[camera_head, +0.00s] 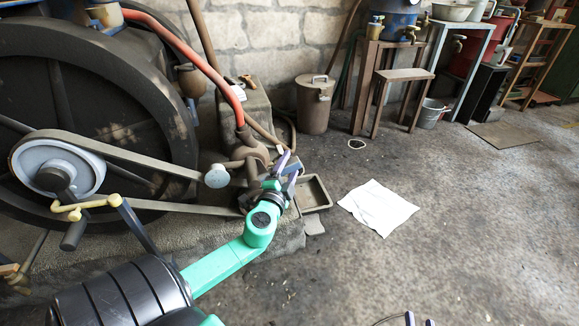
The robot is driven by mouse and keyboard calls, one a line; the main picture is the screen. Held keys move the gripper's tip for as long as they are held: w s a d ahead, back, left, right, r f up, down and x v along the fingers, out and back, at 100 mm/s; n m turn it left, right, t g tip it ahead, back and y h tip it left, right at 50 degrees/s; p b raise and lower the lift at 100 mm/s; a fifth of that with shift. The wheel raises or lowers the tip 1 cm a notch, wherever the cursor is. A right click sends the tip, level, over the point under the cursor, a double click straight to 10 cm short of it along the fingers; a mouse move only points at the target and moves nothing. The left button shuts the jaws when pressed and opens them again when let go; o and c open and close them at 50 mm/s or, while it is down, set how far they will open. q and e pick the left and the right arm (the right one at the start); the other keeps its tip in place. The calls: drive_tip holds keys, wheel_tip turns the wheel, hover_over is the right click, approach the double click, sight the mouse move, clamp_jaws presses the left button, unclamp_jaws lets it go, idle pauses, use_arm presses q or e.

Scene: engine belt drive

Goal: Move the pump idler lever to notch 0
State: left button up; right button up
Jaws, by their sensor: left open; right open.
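My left gripper (287,171), with purple fingers on a green arm, is at the right end of the belt drive, beside the brown pump (248,150). It is open, and I see nothing held between its fingers. The belt (130,153) runs from a grey pulley (62,165) towards the pump. A pale round disc (216,176) sits by the belt, left of the gripper. I cannot pick out the pump idler lever or its notches for certain; my gripper and wrist hide part of that area. Only the fingertips of my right gripper (419,320) show at the bottom edge, open and empty.
A large dark flywheel (125,85) fills the left, with a yellow bent handle (88,206) in front. A shallow tray (315,194) lies right of the pump. A white sheet (378,207) lies on the floor. The floor to the right is mostly clear.

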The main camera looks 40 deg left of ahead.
use_arm(q)
drive_tip(key=shift+w+a, duration=0.1)
drive_tip(key=shift+w, duration=0.1)
clamp_jaws()
idle(1.3)
